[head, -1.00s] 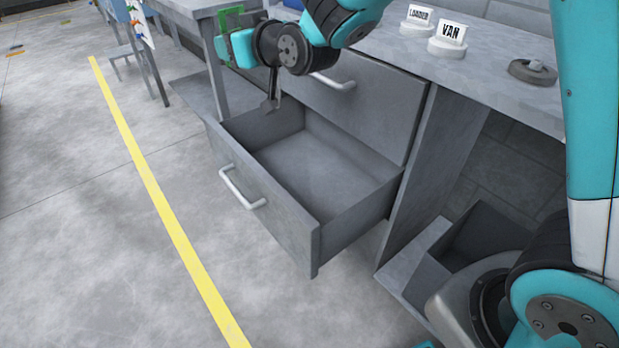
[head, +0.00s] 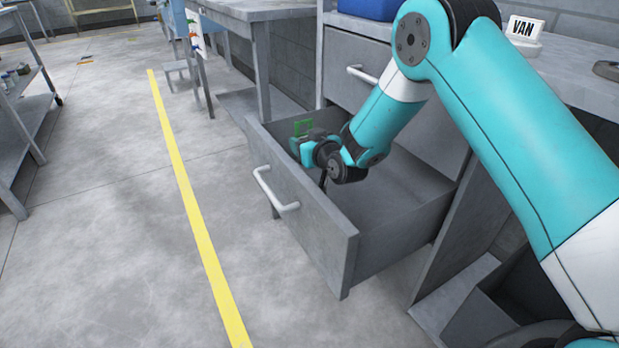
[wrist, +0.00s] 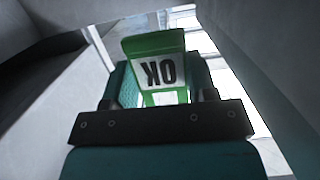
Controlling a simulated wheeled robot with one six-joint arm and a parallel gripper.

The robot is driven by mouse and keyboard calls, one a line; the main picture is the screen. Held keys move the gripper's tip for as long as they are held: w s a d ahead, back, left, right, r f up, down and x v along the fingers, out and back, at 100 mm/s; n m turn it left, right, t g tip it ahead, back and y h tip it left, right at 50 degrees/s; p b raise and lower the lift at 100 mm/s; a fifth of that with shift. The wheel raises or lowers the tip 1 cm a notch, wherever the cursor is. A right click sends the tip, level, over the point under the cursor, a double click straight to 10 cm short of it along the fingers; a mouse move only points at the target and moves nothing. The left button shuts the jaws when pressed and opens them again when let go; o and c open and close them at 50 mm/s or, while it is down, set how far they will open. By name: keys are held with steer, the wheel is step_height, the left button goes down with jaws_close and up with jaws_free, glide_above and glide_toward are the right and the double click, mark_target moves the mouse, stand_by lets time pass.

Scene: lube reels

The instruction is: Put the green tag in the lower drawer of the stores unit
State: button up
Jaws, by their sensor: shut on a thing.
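The green tag (head: 303,127) is held in my gripper (head: 299,143), which reaches into the open lower drawer (head: 297,212) near its far left end. In the wrist view the tag (wrist: 155,44) has a white label reading OK, upside down, and sits between the two teal fingers. My gripper is shut on it. The top of the tag stands near the drawer's rim in the head view. Whether the tag touches the drawer floor cannot be told. The drawer's visible floor is empty; my arm hides part of it.
A shut upper drawer with a white handle (head: 364,75) is above the open one. A grey table (head: 262,12) is at the back left. The floor left of the drawer is clear.

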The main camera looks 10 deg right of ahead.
step_height(320, 180, down, 9)
steer(key=b, duration=0.2)
steer(key=shift+r, duration=0.15)
steer(key=shift+f+b, duration=0.6)
steer(key=shift+f, duration=0.05)
steer(key=o, duration=0.9)
steer(key=shift+s+f, duration=0.1)
steer(key=shift+r+p, duration=0.55)
steer(key=b+v, duration=0.3)
steer(key=v, duration=0.4)
steer(key=shift+r+b, duration=0.25)
steer(key=shift+b, duration=0.1)
